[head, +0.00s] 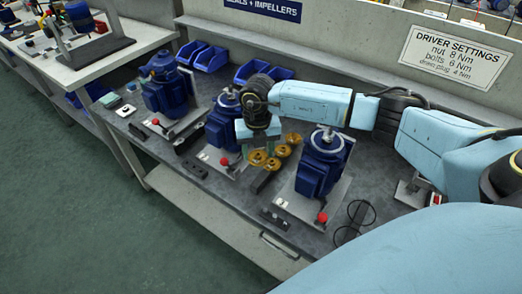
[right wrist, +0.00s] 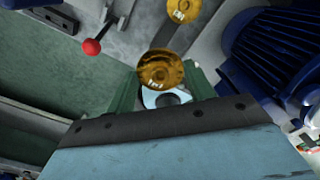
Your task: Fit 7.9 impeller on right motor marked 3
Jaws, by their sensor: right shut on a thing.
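My right gripper (head: 248,149) is low over the bench beside a group of brass impellers (head: 283,150). In the right wrist view its two green fingers (right wrist: 163,80) stand on either side of one brass impeller (right wrist: 158,70), shut on it. Its label is too small to read. Another brass impeller (right wrist: 183,10) lies beyond it. The right motor (head: 322,165), blue and upright on a grey plate, stands right of the impellers; no number on it is readable. My left gripper is not in view.
A middle blue motor (head: 222,128) stands close to my right gripper, and a left one (head: 163,88) farther off. Red-knobbed levers (head: 321,217) stand at the plates' front. Blue bins (head: 211,59) line the back wall. A black cable loop (head: 358,214) lies right of the right motor.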

